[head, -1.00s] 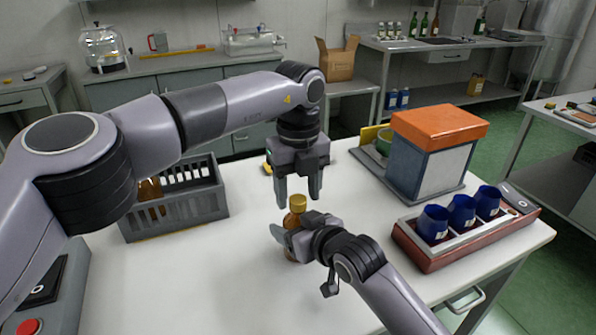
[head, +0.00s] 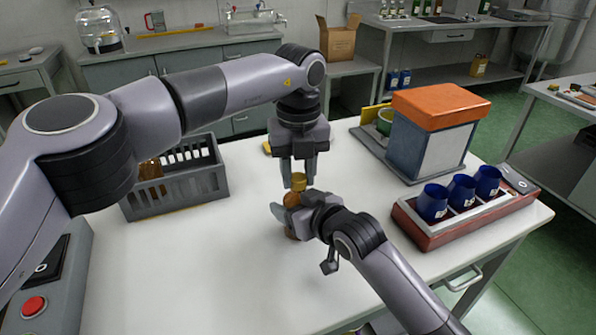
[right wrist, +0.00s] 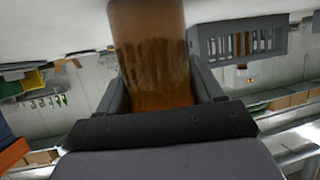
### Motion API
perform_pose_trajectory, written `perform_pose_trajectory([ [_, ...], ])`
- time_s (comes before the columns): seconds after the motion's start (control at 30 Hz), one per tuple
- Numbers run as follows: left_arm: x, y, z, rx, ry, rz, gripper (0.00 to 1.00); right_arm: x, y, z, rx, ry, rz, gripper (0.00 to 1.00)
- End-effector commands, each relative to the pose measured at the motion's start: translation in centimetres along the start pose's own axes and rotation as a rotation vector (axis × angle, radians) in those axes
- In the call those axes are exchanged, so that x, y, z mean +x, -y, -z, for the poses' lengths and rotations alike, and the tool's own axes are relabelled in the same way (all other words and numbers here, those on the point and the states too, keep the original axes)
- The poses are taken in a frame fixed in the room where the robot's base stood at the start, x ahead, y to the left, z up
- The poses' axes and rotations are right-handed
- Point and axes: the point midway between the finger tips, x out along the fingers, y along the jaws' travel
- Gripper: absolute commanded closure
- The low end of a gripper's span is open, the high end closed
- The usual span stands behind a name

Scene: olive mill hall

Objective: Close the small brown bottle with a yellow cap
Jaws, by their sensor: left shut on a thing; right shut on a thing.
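The small brown bottle (head: 291,200) stands upright on the white table, partly hidden by my right gripper (head: 287,213). That gripper is shut on the bottle's body from the side. The bottle fills the space between its fingers in the right wrist view (right wrist: 152,55). The yellow cap (head: 298,182) sits at the top of the bottle. My left gripper (head: 298,178) points straight down from above and is shut on the cap. Whether the cap is threaded tight cannot be seen.
A grey crate (head: 178,190) with brown bottles inside stands at the left. A red tray (head: 455,237) with blue cups lies at the right, in front of a box-shaped machine with an orange top (head: 440,105). A red button (head: 35,306) is at the lower left.

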Motion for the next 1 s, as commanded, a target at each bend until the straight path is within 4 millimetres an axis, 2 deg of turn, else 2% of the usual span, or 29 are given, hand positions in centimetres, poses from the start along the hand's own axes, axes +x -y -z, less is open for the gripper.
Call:
perform_pose_trajectory([
  [0.13, 0.0, 0.0, 0.0, 0.105, -0.002, -0.001, 1.00, 0.0, 0.0, 0.2, 0.000, -0.004, 0.000, 1.00],
  [0.43, 0.0, 0.0, 0.0, 0.121, -0.001, -0.001, 1.00, 0.0, 0.0, 0.2, 0.000, -0.004, -0.001, 1.00],
  [0.47, 0.0, 0.0, 0.0, 0.120, -0.001, -0.001, 0.60, 0.0, 0.0, 0.2, 0.000, -0.004, -0.001, 1.00],
  [0.5, 0.0, 0.0, 0.0, 0.120, -0.001, -0.001, 0.47, 0.0, 0.0, 0.2, 0.000, -0.004, -0.001, 1.00],
  [0.53, 0.0, 0.0, 0.0, 0.120, -0.001, -0.001, 0.41, 0.0, 0.0, 0.2, 0.000, -0.004, -0.001, 1.00],
  [0.83, -0.1, 0.0, 0.0, 0.119, 0.000, 0.000, 0.41, 0.0, 0.0, 0.2, 0.000, -0.004, 0.000, 1.00],
  [1.0, -1.5, 0.0, -0.1, 0.118, 0.002, 0.001, 0.41, 0.0, 0.0, 0.2, 0.000, -0.004, 0.000, 1.00],
])
